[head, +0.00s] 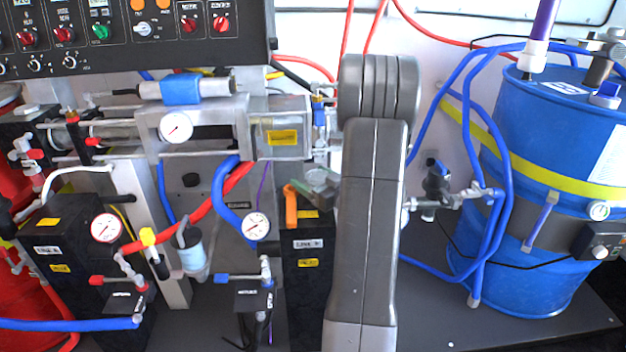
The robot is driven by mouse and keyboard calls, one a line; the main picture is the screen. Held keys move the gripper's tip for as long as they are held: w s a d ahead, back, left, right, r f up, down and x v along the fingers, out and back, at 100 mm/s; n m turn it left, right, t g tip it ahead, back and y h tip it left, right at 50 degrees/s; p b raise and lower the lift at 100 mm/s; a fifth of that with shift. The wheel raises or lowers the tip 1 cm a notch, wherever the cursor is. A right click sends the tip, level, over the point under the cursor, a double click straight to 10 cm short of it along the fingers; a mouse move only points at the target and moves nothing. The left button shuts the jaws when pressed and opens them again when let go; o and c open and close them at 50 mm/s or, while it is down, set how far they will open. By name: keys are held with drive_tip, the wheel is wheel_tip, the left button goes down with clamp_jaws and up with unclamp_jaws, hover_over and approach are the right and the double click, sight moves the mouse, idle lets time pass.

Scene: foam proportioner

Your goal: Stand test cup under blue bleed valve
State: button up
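My grey arm (370,220) rises through the middle of the head view. A small valve with a blue lever (232,278) stands low, left of the arm, above a dark block. Another valve with a dark blue knob (437,168) is on the wall line right of the arm. I cannot tell which of these is the blue bleed valve. A translucent pale-blue cup-shaped vessel (193,251) sits left of centre, below a grey hose; I cannot tell whether it is the test cup.
A blue drum (555,130) with a yellow strap stands at the right. A control panel (140,30) overhangs the upper left. Red and blue hoses, gauges and black blocks crowd the left. The dark deck (500,325) is clear at the lower right.

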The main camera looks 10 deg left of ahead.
drive_tip(key=shift+r, duration=0.1)
drive_tip(key=shift+d+r+p, duration=0.1)
drive_tip(key=shift+r+p, duration=0.05)
drive_tip(key=shift+p, duration=0.15)
drive_tip(key=p+v, duration=0.1)
drive_tip(key=v, duration=1.1)
drive_tip(key=shift+w+a, duration=0.1)
drive_tip(key=shift+a, duration=0.1)
drive_tip(key=x, duration=0.4)
drive_tip(key=b+x, duration=0.1)
drive_tip(key=x, duration=0.6)
drive_tip(key=shift+w+a+f+b, duration=0.2)
drive_tip(key=shift+a+f+b, duration=0.1)
drive_tip(key=shift+a, duration=0.05)
drive_tip(key=shift+r, duration=0.2)
drive_tip(key=shift+d, duration=0.1)
